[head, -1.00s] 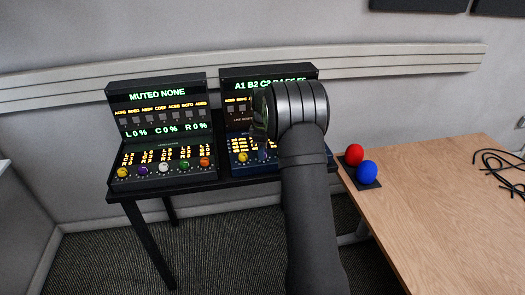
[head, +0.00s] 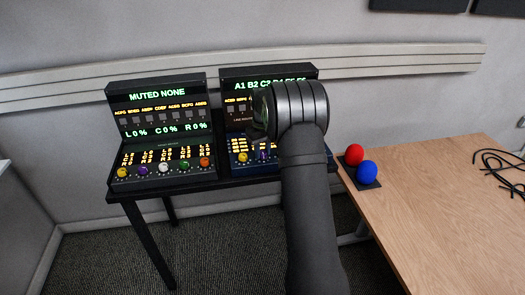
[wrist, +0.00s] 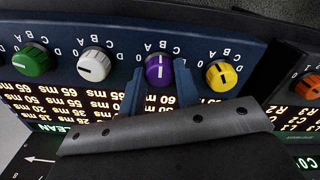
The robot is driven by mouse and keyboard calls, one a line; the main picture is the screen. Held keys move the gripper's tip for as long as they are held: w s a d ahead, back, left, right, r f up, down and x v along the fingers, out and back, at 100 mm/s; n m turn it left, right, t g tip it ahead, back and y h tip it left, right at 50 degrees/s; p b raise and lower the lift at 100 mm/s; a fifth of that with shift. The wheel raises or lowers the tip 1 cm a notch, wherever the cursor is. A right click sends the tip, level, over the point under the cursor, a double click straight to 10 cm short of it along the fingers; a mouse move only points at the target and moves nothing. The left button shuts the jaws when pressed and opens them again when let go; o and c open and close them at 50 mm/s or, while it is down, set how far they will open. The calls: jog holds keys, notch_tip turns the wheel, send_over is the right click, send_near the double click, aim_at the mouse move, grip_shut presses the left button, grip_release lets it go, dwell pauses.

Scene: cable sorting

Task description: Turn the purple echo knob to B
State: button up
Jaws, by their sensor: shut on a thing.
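The purple echo knob (wrist: 158,70) sits on the blue panel of the right-hand console, between the two blue fingers of my gripper (wrist: 159,88) in the wrist view. The fingers are shut on the knob's sides. Its white mark runs nearly vertical in the picture. Small upside-down letters ring it; I cannot tell exactly which one the mark meets. In the head view the purple knob (head: 263,155) shows as a small spot beside my arm. My gripper's fingers are hidden there behind my dark wrist.
A yellow knob (wrist: 221,74) stands close to the right finger, and a white knob (wrist: 94,65) left of the other finger. A green knob (wrist: 33,60) is farther left. The left console (head: 160,130) has its own purple knob (head: 143,170).

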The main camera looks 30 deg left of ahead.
aim_at(263, 152)
jog(key=shift+m, duration=0.3)
jog(key=o, duration=1)
jog(key=shift+c, duration=0.2)
jog(key=shift+r, duration=0.1)
notch_tip(263, 152, up, 17)
jog(key=shift+r, duration=0.15)
notch_tip(263, 152, down, 18)
jog(key=shift+r, duration=0.25)
dwell(0.5)
